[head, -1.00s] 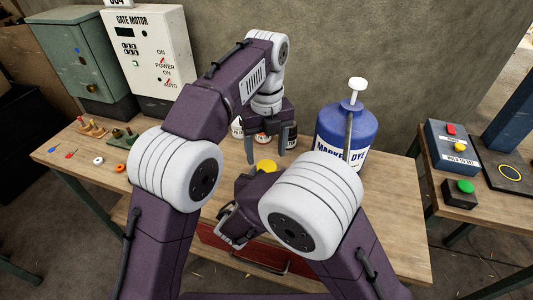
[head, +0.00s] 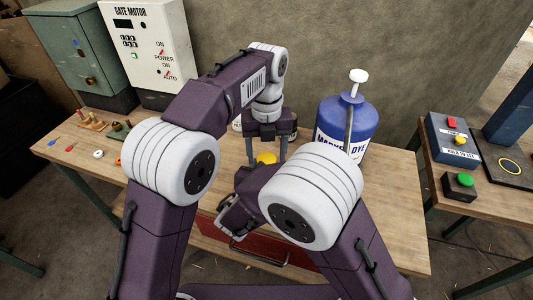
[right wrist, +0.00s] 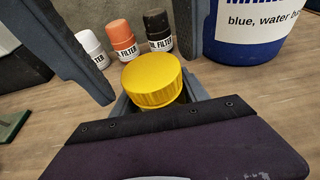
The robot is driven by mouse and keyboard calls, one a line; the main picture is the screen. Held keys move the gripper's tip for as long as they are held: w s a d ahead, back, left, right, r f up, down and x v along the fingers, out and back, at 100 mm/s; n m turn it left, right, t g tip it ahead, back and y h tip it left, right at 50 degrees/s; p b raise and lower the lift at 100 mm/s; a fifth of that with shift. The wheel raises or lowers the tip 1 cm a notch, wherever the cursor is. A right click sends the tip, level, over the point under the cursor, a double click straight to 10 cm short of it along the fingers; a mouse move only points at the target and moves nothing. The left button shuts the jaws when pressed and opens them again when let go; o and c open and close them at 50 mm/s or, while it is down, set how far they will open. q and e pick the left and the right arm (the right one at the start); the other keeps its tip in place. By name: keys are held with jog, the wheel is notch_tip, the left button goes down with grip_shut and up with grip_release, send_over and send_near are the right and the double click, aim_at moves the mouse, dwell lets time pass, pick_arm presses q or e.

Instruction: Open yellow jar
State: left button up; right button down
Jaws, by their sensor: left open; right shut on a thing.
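The yellow jar shows only as its ribbed yellow lid (right wrist: 152,82); the lid also shows in the head view (head: 266,158). The jar's body is hidden below the lid. My right gripper (right wrist: 159,100) is shut on the jar, its fingers at either side just under the lid. My left gripper (head: 267,150) is open and points down over the jar. Its fingers stand left and right of the lid, apart from it in the right wrist view.
A blue marker dye bottle (head: 345,122) with a white pump stands close right of the jar. White, orange (right wrist: 123,40) and black (right wrist: 158,32) oil filters stand behind it. The wooden bench (head: 385,200) is clear at front right. Small pegs (head: 91,122) stand at the left.

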pick_arm(q)
jog(key=shift+f, duration=0.4)
grip_shut()
jog(key=n, duration=0.3)
jog(key=shift+n, duration=0.3)
jog(key=shift+o, duration=0.5)
grip_release()
